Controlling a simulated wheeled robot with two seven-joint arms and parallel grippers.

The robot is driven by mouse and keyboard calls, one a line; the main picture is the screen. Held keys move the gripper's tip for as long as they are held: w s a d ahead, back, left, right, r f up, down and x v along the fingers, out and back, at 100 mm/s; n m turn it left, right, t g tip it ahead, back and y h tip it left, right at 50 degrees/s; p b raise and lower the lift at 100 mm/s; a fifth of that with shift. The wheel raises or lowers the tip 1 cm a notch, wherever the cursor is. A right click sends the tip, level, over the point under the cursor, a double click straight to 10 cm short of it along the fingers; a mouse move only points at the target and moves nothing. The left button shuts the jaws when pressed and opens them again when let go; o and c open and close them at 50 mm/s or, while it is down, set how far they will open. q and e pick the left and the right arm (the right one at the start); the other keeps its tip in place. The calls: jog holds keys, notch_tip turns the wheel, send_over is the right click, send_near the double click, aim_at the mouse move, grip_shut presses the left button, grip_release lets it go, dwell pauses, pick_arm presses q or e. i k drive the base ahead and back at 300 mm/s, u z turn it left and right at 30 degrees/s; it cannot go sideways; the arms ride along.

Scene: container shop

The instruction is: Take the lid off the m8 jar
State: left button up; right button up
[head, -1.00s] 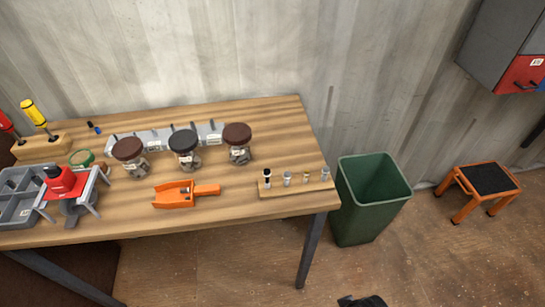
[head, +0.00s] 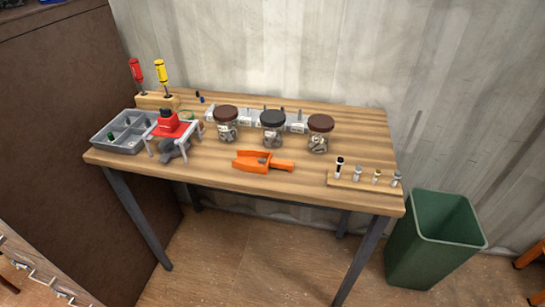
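Three clear jars with screw lids stand upright in a row at the middle of the wooden workbench (head: 215,172). The left jar (head: 227,132) has a brown lid (head: 226,113). The right jar (head: 318,141) has a brown lid (head: 320,122). All three lids are on, and grey metal parts show inside the jars. The labels are too small to read, so I cannot tell which is the m8 jar. Neither of my grippers is in view.
Left are a grey divided tray (head: 118,148), a red-topped stand (head: 170,123) and two screwdrivers (head: 161,72). A small rack (head: 350,181) sits at the right edge. A green bin (head: 412,255) stands right of the bench.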

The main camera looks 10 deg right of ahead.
aim_at(318, 144)
jog(key=u, duration=0.65)
jog(key=i, duration=0.95)
jog(key=z, duration=0.9)
